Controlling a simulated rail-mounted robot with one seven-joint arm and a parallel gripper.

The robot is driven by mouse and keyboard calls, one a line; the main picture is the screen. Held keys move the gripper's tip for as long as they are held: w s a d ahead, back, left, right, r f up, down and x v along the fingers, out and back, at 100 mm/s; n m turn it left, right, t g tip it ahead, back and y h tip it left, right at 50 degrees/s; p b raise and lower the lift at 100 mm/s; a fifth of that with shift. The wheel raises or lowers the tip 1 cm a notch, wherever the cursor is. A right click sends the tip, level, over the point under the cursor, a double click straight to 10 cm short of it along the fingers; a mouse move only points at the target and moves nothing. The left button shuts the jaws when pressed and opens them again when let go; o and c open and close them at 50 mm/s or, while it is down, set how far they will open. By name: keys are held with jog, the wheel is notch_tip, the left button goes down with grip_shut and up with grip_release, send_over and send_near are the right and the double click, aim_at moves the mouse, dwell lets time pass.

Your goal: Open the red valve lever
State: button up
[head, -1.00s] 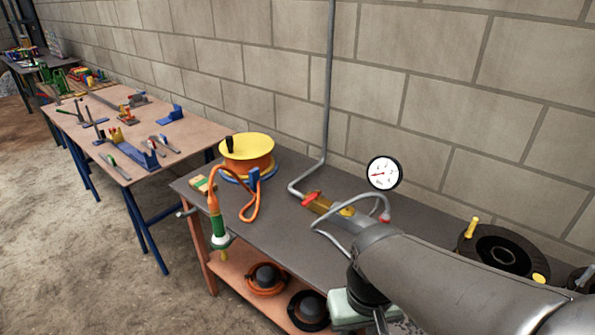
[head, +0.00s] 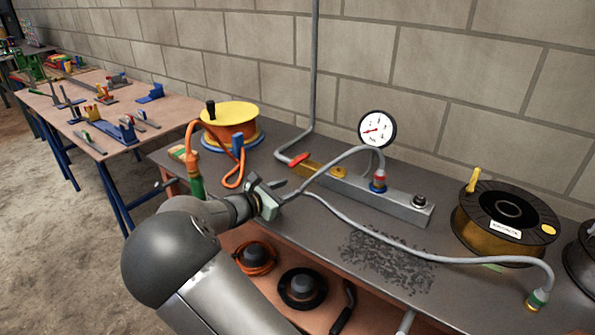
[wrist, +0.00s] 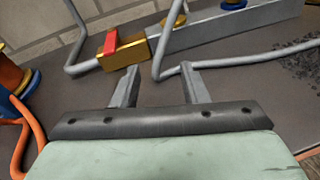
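The red valve lever (head: 299,160) sits on the brass valve block (head: 316,170) at the left end of the grey manifold bar, on the workbench. In the wrist view the lever (wrist: 111,41) stands near the top, left of centre, on the brass block (wrist: 128,54). My gripper (head: 281,186) is in front of the valve, apart from the lever.
A grey pipe (head: 313,80) comes down the wall to the valve. A grey hose (head: 420,255) runs along the bench. A pressure gauge (head: 377,129) stands on the manifold (head: 385,199). An orange cable drum (head: 229,127) is left and a black spool (head: 505,220) right.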

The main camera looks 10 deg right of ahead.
aim_at(300, 158)
jog(key=a+n+t, duration=0.1)
jog(key=w+a+n+t, duration=0.1)
jog(key=a, duration=0.1)
jog(key=w+a+n+t, duration=0.1)
jog(key=a, duration=0.1)
jog(key=shift+w+a+b, duration=0.2)
jog(key=shift+w+b, duration=0.05)
jog(key=shift+b, duration=0.05)
jog(key=shift+w+a+r+n, duration=0.1)
jog(key=shift+w+a+n, duration=0.1)
jog(key=shift+w+n, duration=0.1)
jog(key=x, duration=1.7)
jog(key=shift+b, duration=0.3)
jog(key=shift+c, duration=0.3)
grip_shut()
jog(key=shift+w+r, duration=0.1)
